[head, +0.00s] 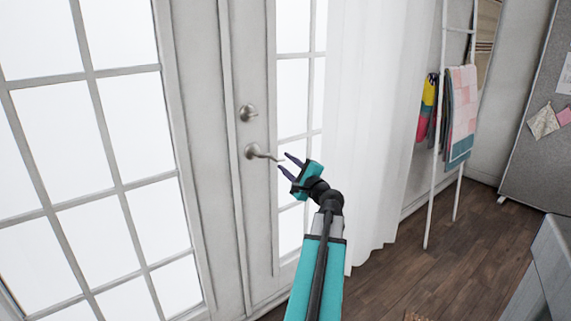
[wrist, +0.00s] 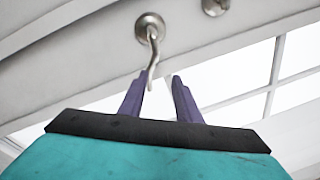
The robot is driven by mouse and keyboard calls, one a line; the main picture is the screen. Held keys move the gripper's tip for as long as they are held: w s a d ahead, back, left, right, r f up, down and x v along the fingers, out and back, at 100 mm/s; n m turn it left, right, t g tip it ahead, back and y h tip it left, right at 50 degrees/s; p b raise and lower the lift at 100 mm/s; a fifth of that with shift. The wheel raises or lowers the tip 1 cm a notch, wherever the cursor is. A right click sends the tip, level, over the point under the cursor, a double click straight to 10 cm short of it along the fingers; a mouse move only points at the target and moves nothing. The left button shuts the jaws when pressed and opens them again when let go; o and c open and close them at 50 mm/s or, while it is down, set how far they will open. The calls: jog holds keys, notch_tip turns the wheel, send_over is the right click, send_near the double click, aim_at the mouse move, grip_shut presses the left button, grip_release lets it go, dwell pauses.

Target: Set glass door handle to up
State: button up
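The glass door handle (head: 263,153) is a metal lever on the white door's stile, pointing right from its round rose, roughly level with a slight droop at its tip. It also shows in the wrist view (wrist: 152,45), where its tip hangs close to the left finger. My gripper (head: 283,162) is open, its two dark purple fingers apart and pointed toward the lever's free end. In the wrist view my gripper (wrist: 160,85) has nothing clearly between its fingers. I cannot tell whether the lever tip touches a finger.
A round metal lock (head: 248,112) sits above the handle. A white curtain (head: 375,130) hangs just right of the door. A white ladder rack (head: 437,150) with cloths stands further right. Wooden floor (head: 430,270) is open at the lower right, beside a grey piece of furniture (head: 545,265).

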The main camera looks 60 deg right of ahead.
jog(key=v, duration=0.8)
jog(key=shift+b, duration=0.3)
dwell(0.8)
jog(key=shift+s+a, duration=0.15)
jog(key=shift+s+a+f+b, duration=0.15)
jog(key=shift+s+b, duration=0.15)
jog(key=shift+b, duration=0.85)
jog(key=b, duration=0.1)
jog(key=s+b, duration=0.1)
jog(key=b, duration=0.1)
jog(key=shift+a, duration=0.25)
jog(key=b+v, duration=1.2)
jog(key=b, duration=0.5)
dwell(0.7)
jog(key=shift+w, duration=0.15)
dwell(0.4)
